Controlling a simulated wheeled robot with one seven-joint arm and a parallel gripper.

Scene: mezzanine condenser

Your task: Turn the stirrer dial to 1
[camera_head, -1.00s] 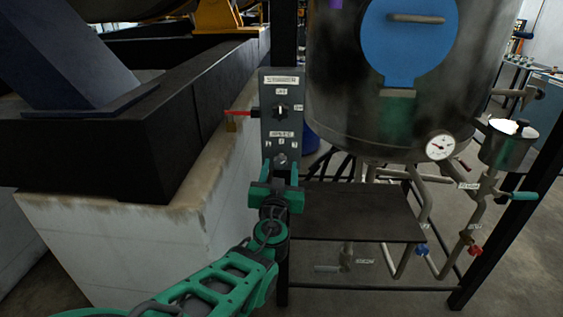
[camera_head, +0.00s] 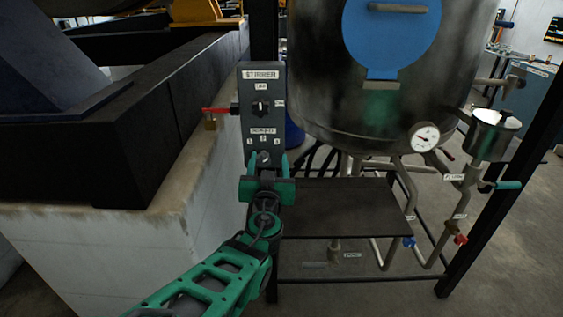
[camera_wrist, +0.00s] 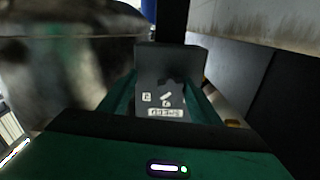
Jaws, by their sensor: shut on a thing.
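The stirrer panel (camera_head: 242,115) is a grey upright box left of the tank, with a "STIRRER" label at its top. Its upper black knob (camera_head: 261,108) is free. The lower dial (camera_head: 264,157) has small white number labels above it, too small to read surely. My green gripper (camera_head: 267,163) has a finger on each side of this lower dial and is shut on it. In the wrist view, the panel face (camera_wrist: 150,70) shows between the fingers, with the dark dial partly blurred.
A steel tank (camera_head: 330,100) with a blue hatch stands to the right. A dark shelf plate (camera_head: 345,208) lies below it, right of my gripper. A concrete plinth (camera_head: 100,245) fills the left.

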